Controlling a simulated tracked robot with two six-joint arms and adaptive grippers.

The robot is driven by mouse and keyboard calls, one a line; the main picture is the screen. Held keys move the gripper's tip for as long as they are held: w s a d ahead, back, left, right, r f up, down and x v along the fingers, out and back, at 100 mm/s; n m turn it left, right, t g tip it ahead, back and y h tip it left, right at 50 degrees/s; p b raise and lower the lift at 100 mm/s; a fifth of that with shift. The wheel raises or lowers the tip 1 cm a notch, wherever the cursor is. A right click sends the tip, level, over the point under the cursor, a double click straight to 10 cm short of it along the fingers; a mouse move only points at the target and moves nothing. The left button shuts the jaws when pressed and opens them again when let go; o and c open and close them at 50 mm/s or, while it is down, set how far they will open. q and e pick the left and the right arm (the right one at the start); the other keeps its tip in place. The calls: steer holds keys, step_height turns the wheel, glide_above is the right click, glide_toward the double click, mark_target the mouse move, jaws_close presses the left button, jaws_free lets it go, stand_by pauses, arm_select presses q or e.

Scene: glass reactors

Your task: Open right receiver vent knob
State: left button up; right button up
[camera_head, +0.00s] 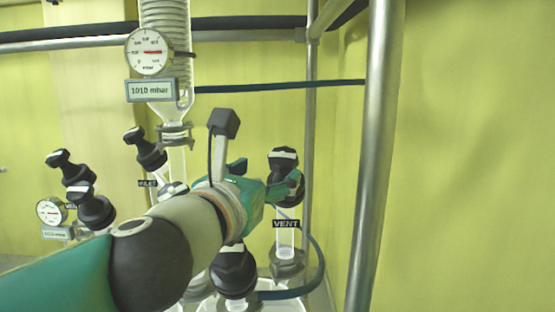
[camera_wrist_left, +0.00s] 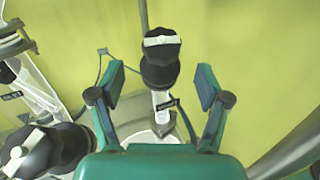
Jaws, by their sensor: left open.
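The right receiver vent knob (camera_head: 283,156) is black with a white bar across its top, above a glass tube with a VENT label (camera_head: 286,224). In the left wrist view the knob (camera_wrist_left: 161,46) stands upright in the middle, ahead of the fingers, with its white bar roughly level. My left gripper (camera_head: 270,183) reaches in from the left, close beside the knob, and partly overlaps its lower part in the head view. In the wrist view the gripper (camera_wrist_left: 161,82) is open, one finger on each side of the knob's line, with no clear contact. My right gripper is not in view.
Other black knobs (camera_head: 150,150) stand to the left, and one (camera_head: 233,272) sits below my arm. A pressure gauge (camera_head: 149,52) and glass coil are at the upper left. A metal post (camera_head: 372,150) stands to the right. A dark hose (camera_head: 320,265) curves below the vent.

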mark_target(276, 164)
arm_select(q)
steer(key=p+x, duration=0.1)
steer(key=x, duration=0.6)
steer(key=shift+d, duration=0.15)
steer(key=c, duration=1.2)
steer(key=shift+o, duration=0.2)
steer(key=shift+a+r, duration=0.1)
steer(key=shift+a, duration=0.15)
steer(key=shift+d, duration=0.1)
